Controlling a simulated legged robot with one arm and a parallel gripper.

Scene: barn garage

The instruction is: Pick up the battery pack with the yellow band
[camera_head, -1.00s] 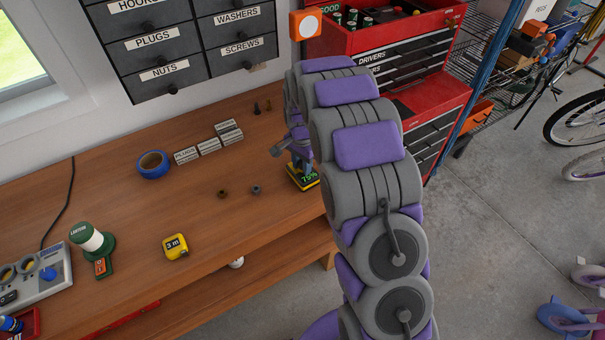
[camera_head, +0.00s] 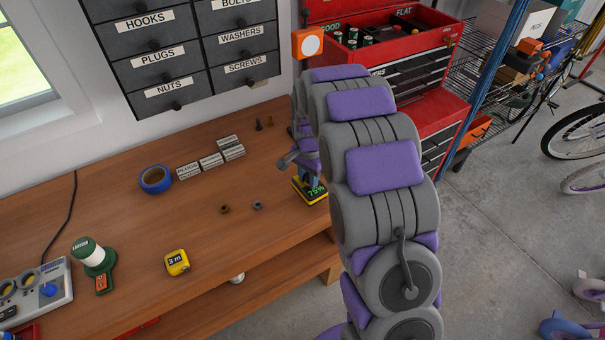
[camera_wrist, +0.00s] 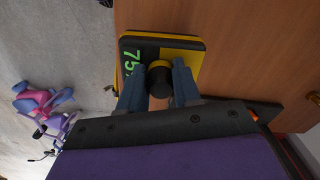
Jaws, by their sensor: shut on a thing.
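The battery pack with the yellow band (camera_head: 310,190) is near the right end of the wooden bench, partly hidden behind my arm. Its display reads about 75% in green. In the wrist view the battery pack (camera_wrist: 185,42) has a yellow edge and a dark round post on top. My gripper (camera_wrist: 158,82) has its two blue-grey fingers closed on either side of that post. In the head view my gripper (camera_head: 310,172) is mostly hidden by my arm. I cannot tell whether the pack touches the bench.
On the wooden bench (camera_head: 120,215) are blue tape (camera_head: 155,180), small boxes (camera_head: 211,161), two nuts (camera_head: 240,208), a tape measure (camera_head: 177,262) and a green-white lantern (camera_head: 90,254). A red tool chest (camera_head: 425,125) stands beyond my arm.

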